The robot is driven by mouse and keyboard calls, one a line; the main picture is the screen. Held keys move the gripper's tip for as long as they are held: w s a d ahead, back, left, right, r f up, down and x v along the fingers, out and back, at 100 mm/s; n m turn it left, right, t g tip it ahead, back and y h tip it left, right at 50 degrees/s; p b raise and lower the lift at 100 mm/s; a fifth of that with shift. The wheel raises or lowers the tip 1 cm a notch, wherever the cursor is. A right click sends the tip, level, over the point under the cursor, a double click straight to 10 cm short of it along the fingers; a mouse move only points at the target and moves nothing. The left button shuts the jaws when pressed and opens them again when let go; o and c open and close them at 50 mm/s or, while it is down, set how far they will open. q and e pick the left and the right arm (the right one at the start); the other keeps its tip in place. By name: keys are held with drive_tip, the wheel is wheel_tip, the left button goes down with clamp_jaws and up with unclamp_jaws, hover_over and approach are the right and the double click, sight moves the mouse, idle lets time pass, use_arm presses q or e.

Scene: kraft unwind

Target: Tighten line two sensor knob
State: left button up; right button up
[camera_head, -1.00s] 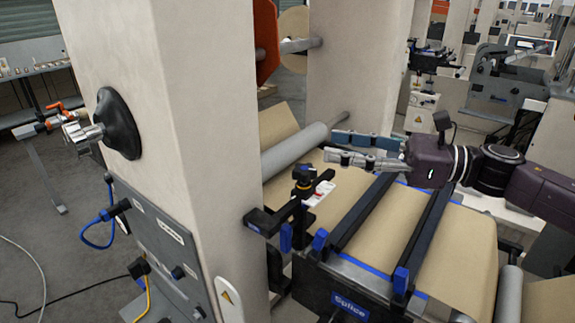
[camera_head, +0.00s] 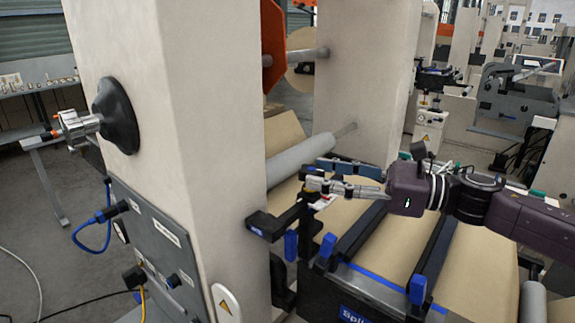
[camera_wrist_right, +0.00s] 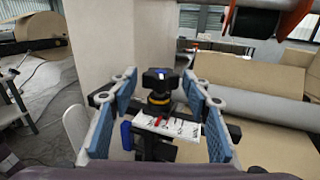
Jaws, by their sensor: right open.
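A black sensor knob (camera_wrist_right: 158,78) with a yellow ring below it stands upright on a dark bracket in the right wrist view. A white label plate with red marks (camera_wrist_right: 166,124) sits just below it. My right gripper (camera_wrist_right: 160,92) is open, with one blue-padded finger on each side of the knob and visible gaps between. In the head view my right gripper (camera_head: 318,174) reaches in from the right to the bracket (camera_head: 275,224) beside the column, and its fingers mostly hide the knob. I cannot tell how far the knob is screwed in. My left gripper is not in view.
A large beige column (camera_head: 190,150) stands close left of the bracket. A grey roller (camera_head: 300,155) and kraft paper (camera_head: 470,262) lie behind and right. Black splice bars with blue ends (camera_head: 417,289) stand in front. A control panel (camera_head: 150,235) is on the column.

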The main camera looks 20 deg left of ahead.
sight(300, 170)
drive_tip(key=a+p, duration=0.1)
drive_tip(key=a, duration=0.5)
drive_tip(key=shift+w+a+p, duration=0.2)
drive_tip(key=shift+p, duration=0.2)
drive_tip(key=shift+a, duration=0.65)
drive_tip(key=shift+c, duration=0.4)
drive_tip(key=shift+f, duration=0.1)
clamp_jaws()
